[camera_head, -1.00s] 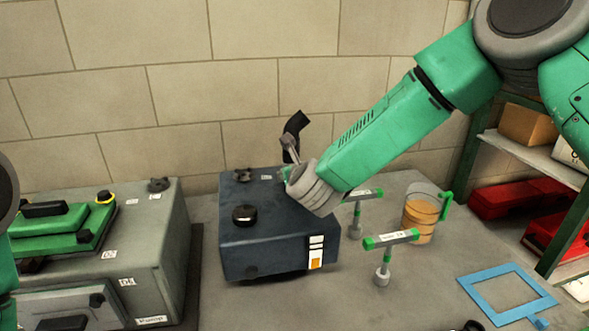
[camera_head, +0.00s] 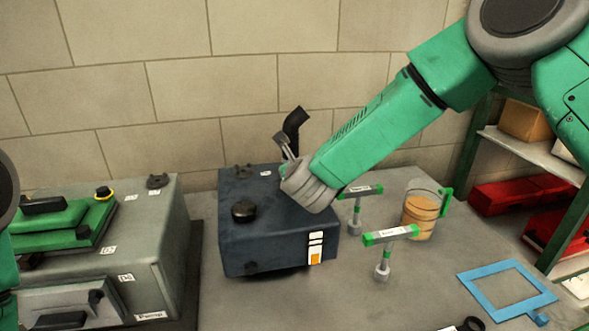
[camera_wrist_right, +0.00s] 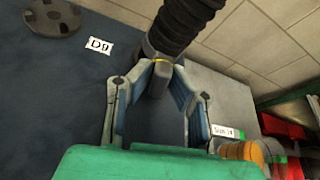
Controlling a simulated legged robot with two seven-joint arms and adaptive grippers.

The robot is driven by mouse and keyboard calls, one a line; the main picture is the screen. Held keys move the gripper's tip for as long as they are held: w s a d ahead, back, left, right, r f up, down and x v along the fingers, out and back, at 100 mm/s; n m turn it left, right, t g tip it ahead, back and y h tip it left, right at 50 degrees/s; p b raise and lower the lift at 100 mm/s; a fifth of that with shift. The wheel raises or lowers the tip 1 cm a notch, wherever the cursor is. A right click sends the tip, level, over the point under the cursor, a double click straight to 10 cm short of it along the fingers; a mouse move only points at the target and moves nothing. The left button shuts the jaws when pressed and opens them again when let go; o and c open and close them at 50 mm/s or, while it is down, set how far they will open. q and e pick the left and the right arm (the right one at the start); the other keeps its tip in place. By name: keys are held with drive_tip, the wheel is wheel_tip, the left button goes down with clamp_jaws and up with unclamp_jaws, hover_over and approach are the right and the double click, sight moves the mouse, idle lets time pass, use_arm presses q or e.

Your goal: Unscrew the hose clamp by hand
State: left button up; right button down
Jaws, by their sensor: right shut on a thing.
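A black ribbed hose (camera_wrist_right: 185,25) rises from the dark blue engine block in the right wrist view. It also shows as a bent black pipe (camera_head: 293,125) at the block's back right in the head view. At its base is a grey piece with a thin yellow line, which I take for the hose clamp (camera_wrist_right: 155,50). My right gripper (camera_wrist_right: 160,70) is shut on this piece, with its fingers on both sides. In the head view the right gripper (camera_head: 284,147) is small, and the clamp cannot be made out there. My left gripper is out of view.
The blue block (camera_head: 265,242) carries a black cap (camera_head: 244,211). Two green T-handled tools (camera_head: 391,236) and a jug of orange liquid (camera_head: 421,212) stand to its right. A blue frame (camera_head: 475,288) lies at front right. A grey machine (camera_head: 178,245) stands at left.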

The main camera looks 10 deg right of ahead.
drive_tip(key=n+h+b, duration=0.1)
drive_tip(key=n, duration=0.1)
drive_tip(key=n+h+b, duration=0.1)
drive_tip(key=shift+a+f+n+t, duration=0.1)
drive_tip(key=shift+a+n+t, duration=0.05)
drive_tip(key=shift+n+t, duration=0.2)
drive_tip(key=shift+h, duration=0.3)
idle(0.3)
drive_tip(key=c, duration=1.5)
unclamp_jaws()
drive_tip(key=shift+c, duration=0.2)
drive_tip(key=shift+w+a, duration=0.1)
drive_tip(key=shift+s+a, duration=0.1)
drive_tip(key=shift+s, duration=0.25)
drive_tip(key=v, duration=1.1)
drive_tip(key=shift+a, duration=0.1)
